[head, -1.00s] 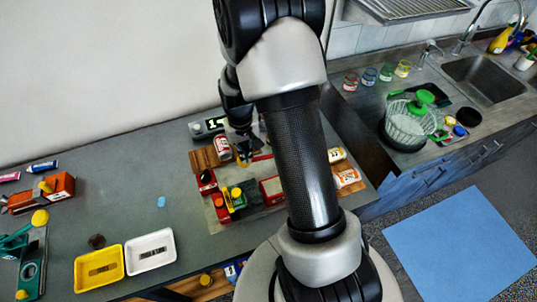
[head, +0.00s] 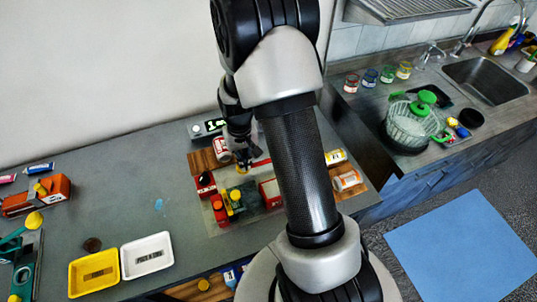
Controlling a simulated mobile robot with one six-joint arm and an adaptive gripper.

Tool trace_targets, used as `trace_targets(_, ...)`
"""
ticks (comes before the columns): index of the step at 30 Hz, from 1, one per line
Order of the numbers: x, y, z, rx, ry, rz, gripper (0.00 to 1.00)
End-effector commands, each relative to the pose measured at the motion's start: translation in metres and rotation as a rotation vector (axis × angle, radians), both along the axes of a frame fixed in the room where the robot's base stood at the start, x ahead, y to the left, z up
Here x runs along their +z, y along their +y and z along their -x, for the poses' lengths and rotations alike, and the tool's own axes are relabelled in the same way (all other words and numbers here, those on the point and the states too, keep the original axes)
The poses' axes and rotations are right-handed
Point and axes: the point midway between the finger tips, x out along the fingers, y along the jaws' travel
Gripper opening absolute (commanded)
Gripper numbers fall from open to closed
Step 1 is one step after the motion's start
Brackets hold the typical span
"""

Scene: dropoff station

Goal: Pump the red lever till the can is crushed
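A red bar (head: 261,162), which looks like the red lever, shows just right of my gripper (head: 243,164). Part of it is hidden behind my arm. My gripper points down over the cluttered board, at or close to the bar's left end; I cannot tell whether it touches it. Its fingers are small and dark, so their opening is unclear. A red-and-white can (head: 221,149) stands upright just left of my gripper. I see no clear crushing of it.
Red and yellow bottles (head: 219,209) stand at the board's front. White-and-orange containers (head: 347,180) lie right of my arm. A yellow tray (head: 94,289) and a white tray (head: 147,272) sit at the front left. The counter's middle left is mostly clear.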

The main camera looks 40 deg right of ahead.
Motion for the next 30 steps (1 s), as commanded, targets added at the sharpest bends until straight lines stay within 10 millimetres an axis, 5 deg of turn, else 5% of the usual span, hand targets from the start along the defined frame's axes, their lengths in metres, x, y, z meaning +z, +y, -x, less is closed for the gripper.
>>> trace_targets(12,-0.028,-0.001,0.004,0.000,0.009,-0.002,0.00)
trace_targets(19,-0.011,-0.003,0.004,-0.001,0.008,-0.001,0.00)
trace_targets(30,0.043,-0.009,0.003,0.000,0.002,-0.001,0.00)
